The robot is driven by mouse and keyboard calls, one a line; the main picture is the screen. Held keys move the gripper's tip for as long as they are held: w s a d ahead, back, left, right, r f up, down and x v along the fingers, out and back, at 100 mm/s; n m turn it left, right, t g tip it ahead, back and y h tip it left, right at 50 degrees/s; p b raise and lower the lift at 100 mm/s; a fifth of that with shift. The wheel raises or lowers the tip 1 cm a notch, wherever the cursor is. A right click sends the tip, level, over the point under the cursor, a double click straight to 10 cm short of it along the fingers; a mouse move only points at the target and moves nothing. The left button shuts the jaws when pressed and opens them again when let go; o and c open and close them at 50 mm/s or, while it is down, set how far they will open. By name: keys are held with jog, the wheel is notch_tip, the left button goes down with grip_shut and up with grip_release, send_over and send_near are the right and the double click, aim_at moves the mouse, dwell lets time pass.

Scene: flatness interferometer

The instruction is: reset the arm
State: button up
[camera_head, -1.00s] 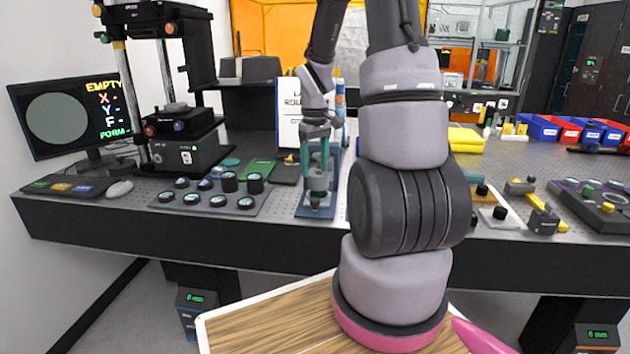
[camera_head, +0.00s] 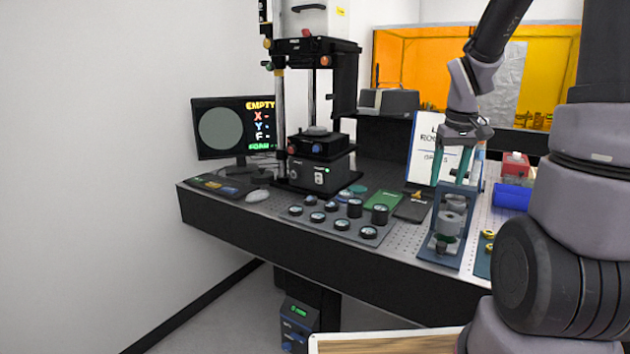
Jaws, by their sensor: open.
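My arm comes down at the right of the head view, and my gripper (camera_head: 464,165) points downward. It is open, with its fingers in front of the white text sign. It is over or just in front of a blue stand (camera_head: 440,250) at the table's front edge. A grey cylindrical part (camera_head: 451,218) shows in the stand below the fingers. I cannot tell whether the fingers touch the stand.
A mat with several small round pieces (camera_head: 332,222) lies left of the stand. The interferometer tower (camera_head: 314,168) and a monitor (camera_head: 222,128) stand farther left. Floor is clear at front left.

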jog(key=s+a+r+m+t+y, duration=0.1)
jog(key=s+a+r+m+t, duration=0.1)
jog(key=s+a+r, duration=0.2)
jog(key=s+a+r+m+t+y, duration=0.1)
jog(key=s+a+r+m+t, duration=0.1)
jog(key=s+r, duration=0.8)
jog(key=shift+s+a+r+m+t, duration=0.3)
jog(key=shift+a+r+t, duration=0.3)
jog(key=shift+a+r, duration=0.5)
jog(key=shift+a+f, duration=0.1)
jog(key=shift+f, duration=0.05)
dwell(0.4)
